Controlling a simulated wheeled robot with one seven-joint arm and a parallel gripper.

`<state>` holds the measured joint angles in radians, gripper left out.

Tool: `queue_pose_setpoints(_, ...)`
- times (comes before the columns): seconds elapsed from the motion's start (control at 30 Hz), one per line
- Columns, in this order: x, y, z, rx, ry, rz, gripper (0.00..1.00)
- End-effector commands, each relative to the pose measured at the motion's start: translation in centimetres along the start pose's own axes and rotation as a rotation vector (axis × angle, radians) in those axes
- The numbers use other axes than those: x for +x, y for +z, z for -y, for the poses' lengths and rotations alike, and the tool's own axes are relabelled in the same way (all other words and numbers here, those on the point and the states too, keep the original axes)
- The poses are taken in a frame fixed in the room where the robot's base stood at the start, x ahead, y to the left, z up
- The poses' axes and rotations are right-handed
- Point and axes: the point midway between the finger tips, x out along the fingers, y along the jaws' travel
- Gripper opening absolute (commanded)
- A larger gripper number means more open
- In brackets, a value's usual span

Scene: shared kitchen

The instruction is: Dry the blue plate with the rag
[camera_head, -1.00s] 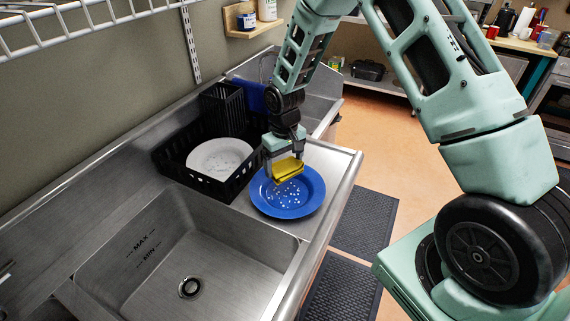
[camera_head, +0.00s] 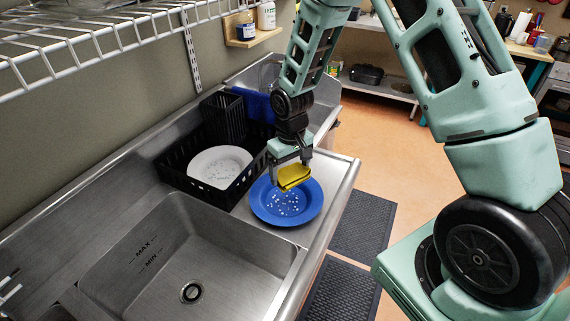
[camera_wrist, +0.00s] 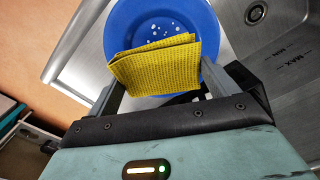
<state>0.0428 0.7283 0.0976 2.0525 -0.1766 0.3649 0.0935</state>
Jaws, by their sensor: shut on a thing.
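The blue plate (camera_head: 286,212) lies on the steel drainboard to the right of the sink, with pale drops scattered over its middle. My gripper (camera_head: 291,176) is shut on the yellow rag (camera_head: 294,177), which is folded and textured. The rag is over the far part of the plate in the head view; I cannot tell whether it touches the plate. In the wrist view the rag (camera_wrist: 154,63) covers part of the plate (camera_wrist: 207,30), and several drops show beyond the rag's edge.
A black dish rack (camera_head: 172,171) holding a white plate (camera_head: 217,165) stands left of the blue plate. The empty sink basin (camera_head: 225,265) is in front. A wire shelf (camera_head: 100,38) hangs at upper left. Dark mats (camera_head: 362,225) lie on the floor at right.

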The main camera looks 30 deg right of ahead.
Motion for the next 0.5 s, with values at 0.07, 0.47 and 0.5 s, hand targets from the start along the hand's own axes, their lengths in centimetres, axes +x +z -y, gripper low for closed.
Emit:
queue_pose_setpoints(0.07, -0.9, 1.1, 0.1, 0.0, 0.0, 0.001, 0.62)
queue_pose_setpoints(0.47, -3.5, 5.5, 0.6, -0.001, 0.0, 0.0, 0.62)
queue_pose_setpoints(0.5, -3.6, 5.8, 0.6, -0.001, 0.0, 0.001, 0.62)
